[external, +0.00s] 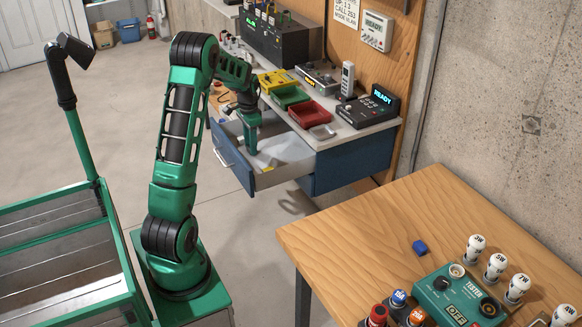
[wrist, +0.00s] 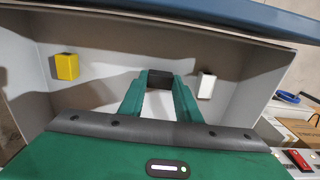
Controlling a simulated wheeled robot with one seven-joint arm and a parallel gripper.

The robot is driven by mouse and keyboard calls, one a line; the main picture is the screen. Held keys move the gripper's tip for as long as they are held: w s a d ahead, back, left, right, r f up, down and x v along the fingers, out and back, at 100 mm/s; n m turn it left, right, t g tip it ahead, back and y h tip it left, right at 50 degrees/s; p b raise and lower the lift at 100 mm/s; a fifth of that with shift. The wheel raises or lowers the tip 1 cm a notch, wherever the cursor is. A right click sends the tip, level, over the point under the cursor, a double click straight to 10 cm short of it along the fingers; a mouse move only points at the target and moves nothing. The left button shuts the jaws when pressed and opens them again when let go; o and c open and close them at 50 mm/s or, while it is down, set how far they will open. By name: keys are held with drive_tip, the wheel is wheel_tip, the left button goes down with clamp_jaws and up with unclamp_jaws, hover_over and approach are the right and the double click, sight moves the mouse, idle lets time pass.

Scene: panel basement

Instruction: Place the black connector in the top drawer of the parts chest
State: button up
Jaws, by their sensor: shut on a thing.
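The black connector (wrist: 160,78) is between the fingertips of my gripper (wrist: 160,84) in the wrist view. My gripper is shut on it. In the external view, my gripper (external: 252,150) points down into the open drawer (external: 281,175) of the blue parts chest (external: 350,162). The connector is hidden or too small to tell there. In the wrist view, a yellow block (wrist: 67,66) lies in the drawer to the left of my fingers, and a white block (wrist: 207,85) lies to their right. I cannot tell whether the connector touches the drawer floor.
A wooden table (external: 370,205) with a blue block (external: 419,247) stands at the front right. The drawer walls (wrist: 249,80) surround my fingers.

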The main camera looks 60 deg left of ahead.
drive_tip(key=o, duration=1)
wheel_tip(320, 180, up, 12)
drive_tip(key=shift+r, duration=0.1)
drive_tip(key=shift+d, duration=0.1)
